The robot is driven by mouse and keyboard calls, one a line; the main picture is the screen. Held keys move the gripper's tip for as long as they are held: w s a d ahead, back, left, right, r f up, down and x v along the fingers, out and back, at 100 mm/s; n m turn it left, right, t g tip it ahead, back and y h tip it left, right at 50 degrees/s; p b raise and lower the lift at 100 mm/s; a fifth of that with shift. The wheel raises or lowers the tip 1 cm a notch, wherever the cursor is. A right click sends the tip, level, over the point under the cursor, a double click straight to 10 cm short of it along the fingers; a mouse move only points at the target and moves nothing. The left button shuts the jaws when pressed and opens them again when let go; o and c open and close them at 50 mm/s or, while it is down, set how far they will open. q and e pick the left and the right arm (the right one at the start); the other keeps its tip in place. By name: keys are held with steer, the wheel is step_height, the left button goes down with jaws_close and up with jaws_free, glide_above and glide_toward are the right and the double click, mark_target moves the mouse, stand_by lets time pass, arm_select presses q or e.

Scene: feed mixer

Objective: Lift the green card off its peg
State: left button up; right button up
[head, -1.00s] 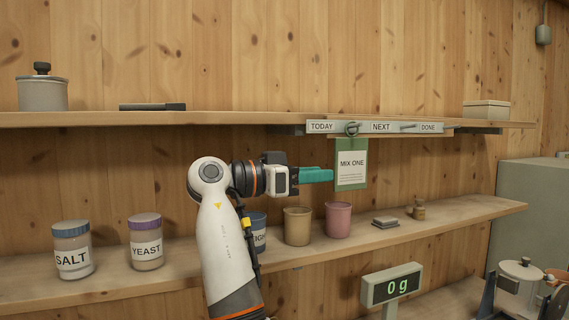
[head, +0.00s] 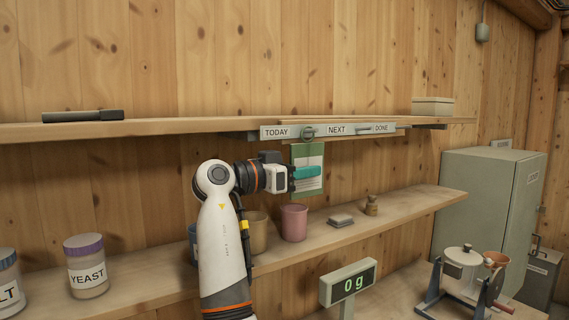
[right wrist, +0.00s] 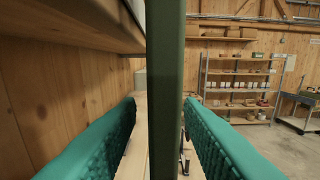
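The green card (head: 309,188) hangs from the peg under TODAY (head: 307,132) on the label rail below the upper shelf. Its white panel is partly covered by my right gripper (head: 308,172), whose teal fingers lie across the card's middle in the head view. In the right wrist view the card shows edge-on as an upright green strip (right wrist: 166,90) between the two fingers. The fingers are spread, with a clear gap on the card's left; the right finger looks close to it. Whether it touches I cannot tell. My left gripper is out of view.
The label rail (head: 328,130) runs along the upper shelf (head: 180,130), just above the gripper. Below, the lower shelf (head: 405,208) holds a pink cup (head: 294,223), a tan cup (head: 257,232) and jars. A scale display (head: 348,284) stands in front.

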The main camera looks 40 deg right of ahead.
steer(key=shift+s+d, duration=0.15)
steer(key=shift+d, duration=0.35)
jaws_close()
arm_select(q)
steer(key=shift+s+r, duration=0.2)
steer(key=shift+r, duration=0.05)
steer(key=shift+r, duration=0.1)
arm_select(e)
steer(key=shift+r, duration=0.2)
